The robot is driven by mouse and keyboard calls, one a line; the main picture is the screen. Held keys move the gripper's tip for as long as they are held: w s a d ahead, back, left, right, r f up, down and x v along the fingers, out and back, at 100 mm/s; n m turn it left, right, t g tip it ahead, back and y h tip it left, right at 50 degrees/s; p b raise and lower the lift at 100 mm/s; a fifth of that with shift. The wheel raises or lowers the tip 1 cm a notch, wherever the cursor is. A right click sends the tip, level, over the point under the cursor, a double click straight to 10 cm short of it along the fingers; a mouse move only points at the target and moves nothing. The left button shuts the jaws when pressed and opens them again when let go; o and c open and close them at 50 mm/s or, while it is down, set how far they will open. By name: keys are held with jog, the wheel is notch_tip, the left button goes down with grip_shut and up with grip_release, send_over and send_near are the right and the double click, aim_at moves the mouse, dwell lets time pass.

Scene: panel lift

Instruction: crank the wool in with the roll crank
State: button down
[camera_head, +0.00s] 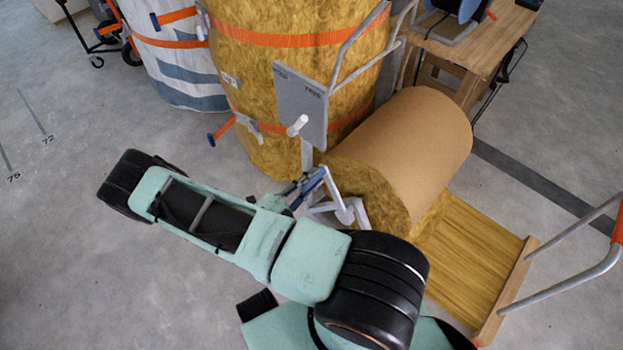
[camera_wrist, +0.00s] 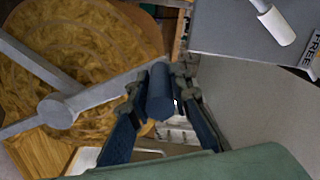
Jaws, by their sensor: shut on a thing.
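The roll crank (camera_head: 347,212) is a grey metal arm and hub at the near end face of the wool roll (camera_head: 425,135). The roll is wrapped in brown paper, with yellow-brown wool showing at its end. In the wrist view the crank's hub (camera_wrist: 57,112) and bars lie across the wool spiral (camera_wrist: 75,60). My gripper (camera_head: 308,188) is shut on the crank's blue handle (camera_wrist: 160,92). In the wrist view its two dark fingers (camera_wrist: 163,108) stand on either side of the handle. A flat strip of wool (camera_head: 468,255) lies to the right of the roll.
A grey panel (camera_head: 298,100) with a white knob (camera_head: 298,125) stands just above my gripper; a "FREE" label shows in the wrist view. A wooden table (camera_head: 475,45) and metal rails (camera_head: 570,265) are at right.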

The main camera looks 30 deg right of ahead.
jog(key=shift+w+a, duration=0.1)
jog(key=shift+w, duration=0.05)
jog(key=c, duration=1.8)
grip_release()
jog(key=shift+o, duration=0.2)
jog(key=v, duration=1.2)
